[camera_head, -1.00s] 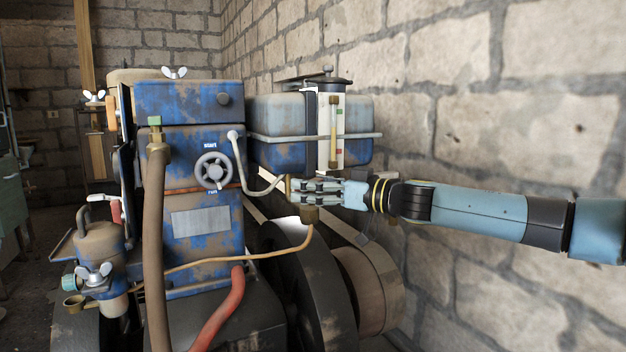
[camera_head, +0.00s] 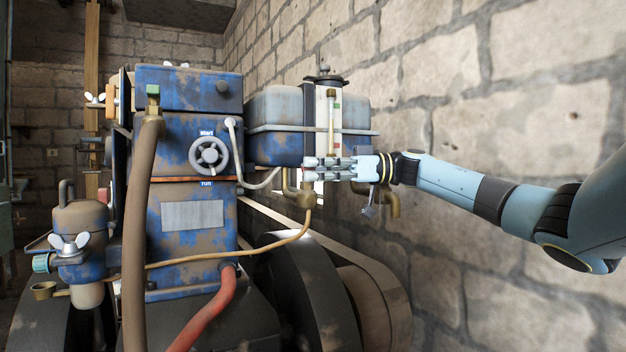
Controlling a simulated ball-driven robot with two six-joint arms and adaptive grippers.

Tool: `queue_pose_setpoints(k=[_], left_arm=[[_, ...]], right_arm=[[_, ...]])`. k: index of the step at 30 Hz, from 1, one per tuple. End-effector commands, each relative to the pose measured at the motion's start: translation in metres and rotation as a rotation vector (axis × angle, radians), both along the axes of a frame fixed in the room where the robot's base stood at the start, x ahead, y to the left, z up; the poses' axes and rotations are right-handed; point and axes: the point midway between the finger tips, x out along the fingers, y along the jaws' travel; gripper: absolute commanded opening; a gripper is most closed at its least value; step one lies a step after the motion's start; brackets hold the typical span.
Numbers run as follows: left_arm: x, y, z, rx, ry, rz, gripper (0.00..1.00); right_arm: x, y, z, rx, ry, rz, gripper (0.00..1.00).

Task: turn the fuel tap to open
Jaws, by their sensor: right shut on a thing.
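The brass fuel tap (camera_head: 306,197) hangs below the weathered blue fuel tank (camera_head: 277,145), with a thin tan fuel line running down from it. My right gripper (camera_head: 310,168) reaches in from the right, just above the tap body and under the tank. Its fingers are shut on the fuel tap's handle, which they hide, so I cannot tell the handle's angle. My left gripper is not in view.
The blue engine block (camera_head: 187,255) with a grey handwheel (camera_head: 209,156) stands left of the tap. A dark flywheel (camera_head: 295,290) and belt lie below. A brass outlet (camera_head: 391,203) hangs behind my gripper. The stone wall (camera_head: 530,150) is close on the right.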

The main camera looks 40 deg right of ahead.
Motion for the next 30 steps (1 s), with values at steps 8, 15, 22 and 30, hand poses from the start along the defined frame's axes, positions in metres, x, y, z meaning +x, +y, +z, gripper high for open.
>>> queue_pose_setpoints(k=[8, 15, 22, 30], left_arm=[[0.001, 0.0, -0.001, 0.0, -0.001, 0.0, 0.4], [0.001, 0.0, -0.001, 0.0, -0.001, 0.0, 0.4], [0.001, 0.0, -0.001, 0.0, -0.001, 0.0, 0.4], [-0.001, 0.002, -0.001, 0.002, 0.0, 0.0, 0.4]], right_arm=[[0.0, 0.0, 0.0, 0.001, 0.002, 0.006, 0.48], [0.0, 0.0, 0.0, 0.002, 0.001, 0.006, 0.91], [0.0, 0.0, 0.0, 0.001, 0.002, 0.007, 1.0], [-0.01, -0.013, -0.001, -0.001, 0.005, 0.005, 1.0]])
